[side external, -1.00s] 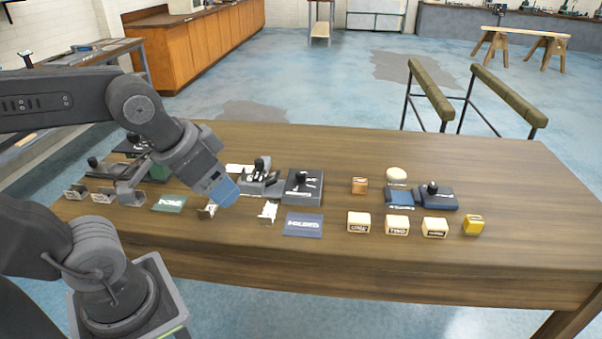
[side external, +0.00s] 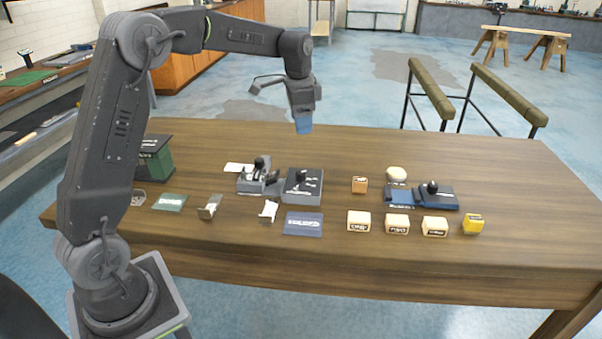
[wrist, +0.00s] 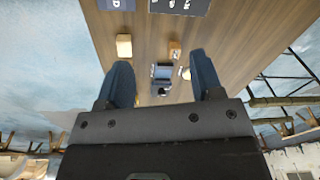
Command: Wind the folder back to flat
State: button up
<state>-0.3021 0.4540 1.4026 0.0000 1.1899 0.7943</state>
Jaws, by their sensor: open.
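I cannot tell for sure which device is the folder. Left of the table's middle, a grey device (side external: 257,178) with a black knob stands beside a dark block (side external: 303,184) with white markings on top. Farther right is a low dark-blue device (side external: 434,196) with a black knob; the wrist view shows it small between my fingers (wrist: 162,73). My gripper (side external: 303,124) points down, raised near the table's far edge, apart from these devices. In the wrist view its blue fingers (wrist: 160,82) are spread, with nothing held. Whether any part is folded or flat is too small to tell.
A lettered blue mat (side external: 303,224) lies near the front, with a green mat (side external: 170,202) to its left. Small metal pieces (side external: 209,208) stand between them. Several cream blocks (side external: 397,224), an orange block (side external: 359,185) and a yellow block (side external: 473,224) stand at right.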

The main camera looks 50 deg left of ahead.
jog(key=m+g, duration=0.1)
send_over(301, 172)
notch_tip(301, 172, down, 7)
notch_tip(301, 172, down, 14)
jog(key=shift+r, duration=0.2)
jog(key=shift+c, duration=0.3)
jog(key=c, duration=0.9)
jog(key=shift+o, duration=0.2)
